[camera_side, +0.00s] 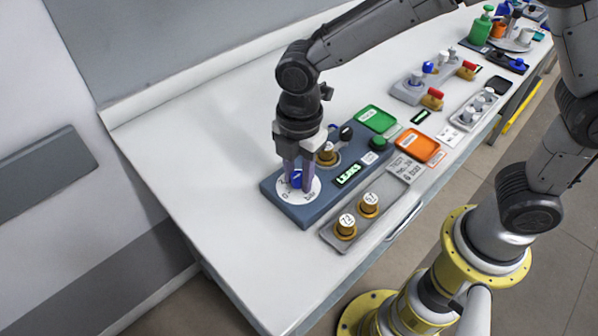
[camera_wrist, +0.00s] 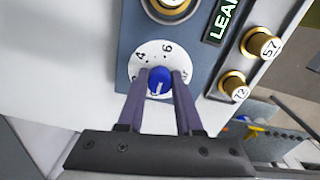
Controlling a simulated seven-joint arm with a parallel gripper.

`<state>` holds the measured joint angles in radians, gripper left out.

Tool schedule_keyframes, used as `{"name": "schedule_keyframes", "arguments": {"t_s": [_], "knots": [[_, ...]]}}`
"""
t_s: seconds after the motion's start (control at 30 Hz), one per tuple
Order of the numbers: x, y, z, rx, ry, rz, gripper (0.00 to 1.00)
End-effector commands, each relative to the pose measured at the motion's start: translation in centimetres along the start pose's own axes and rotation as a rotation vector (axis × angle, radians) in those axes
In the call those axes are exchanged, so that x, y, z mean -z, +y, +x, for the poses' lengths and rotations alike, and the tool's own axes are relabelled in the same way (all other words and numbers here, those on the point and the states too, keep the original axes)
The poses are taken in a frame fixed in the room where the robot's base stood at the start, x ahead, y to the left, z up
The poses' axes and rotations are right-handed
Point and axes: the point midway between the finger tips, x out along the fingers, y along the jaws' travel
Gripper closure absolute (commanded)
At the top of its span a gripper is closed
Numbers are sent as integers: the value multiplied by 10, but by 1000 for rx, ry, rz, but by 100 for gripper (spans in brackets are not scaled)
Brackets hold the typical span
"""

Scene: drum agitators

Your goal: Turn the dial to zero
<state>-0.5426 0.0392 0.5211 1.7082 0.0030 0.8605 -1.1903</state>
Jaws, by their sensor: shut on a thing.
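The dial is a blue knob (camera_wrist: 160,80) with a white pointer mark, set on a round white scale plate (camera_wrist: 143,53) with black numbers; 4 and 6 are readable in the wrist view. The pointer mark faces toward my gripper in that view. In the side view the blue knob (camera_side: 296,179) sits at the near left end of the blue-grey panel, and a 0 shows on the plate (camera_side: 290,196). My gripper (camera_wrist: 160,84) reaches down over the dial with one finger on each side of the knob, shut on it. The fingers hide part of the scale.
The blue-grey panel (camera_side: 262,189) also carries a brass fitting (camera_side: 327,154), a dark knob, a green button and a LEAKS display (camera_side: 349,174). Brass weights (camera_side: 345,226) stand on a grey tray beside it. Green (camera_side: 376,119) and orange (camera_side: 419,146) trays lie beyond. The table left of the panel is clear.

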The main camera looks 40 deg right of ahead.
Motion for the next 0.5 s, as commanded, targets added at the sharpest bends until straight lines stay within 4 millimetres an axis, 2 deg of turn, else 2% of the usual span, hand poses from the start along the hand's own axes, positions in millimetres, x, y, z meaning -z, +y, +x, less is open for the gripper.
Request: {"name": "schedule_keyframes", "arguments": {"t_s": [0.07, 0.1, 0.17, 0.2, 0.5], "knots": [[-2, -7, 5, 25, -8, 0, 100], [-2, -7, 5, 26, -9, 0, 58], [-2, -7, 5, 26, -9, 1, 48], [-2, -7, 5, 26, -8, 1, 45], [-1, -7, 3, 25, -7, 2, 45]]}}
